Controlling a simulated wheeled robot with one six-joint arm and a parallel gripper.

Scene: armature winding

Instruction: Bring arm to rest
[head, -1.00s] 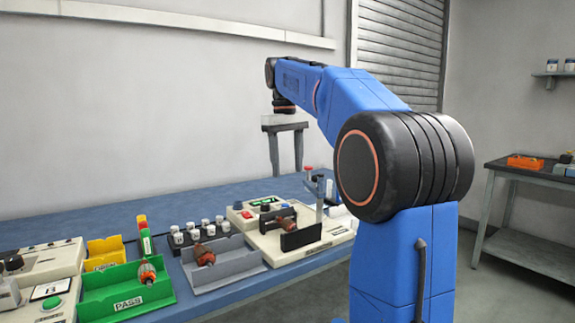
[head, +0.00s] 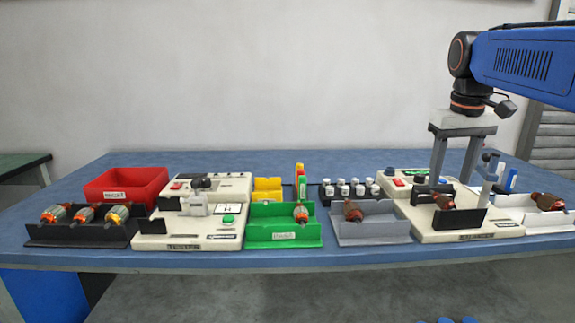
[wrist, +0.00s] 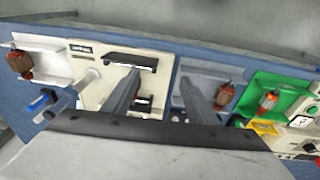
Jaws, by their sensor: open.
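In the wrist view the gripper (wrist: 170,95) also shows empty, with both fingers apart. An armature (head: 443,201) sits in the machine, below and close to the fingers in the picture. Whether the fingertips clear the machine's parts is hard to tell from the head view.
A grey tray (head: 370,232) and a green PASS tray (head: 283,238) each hold an armature. A tester (head: 190,242), a red bin (head: 125,184) and a black tray (head: 80,238) with armatures stand left. A white tray (head: 560,222) is at far right. The wall behind is bare.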

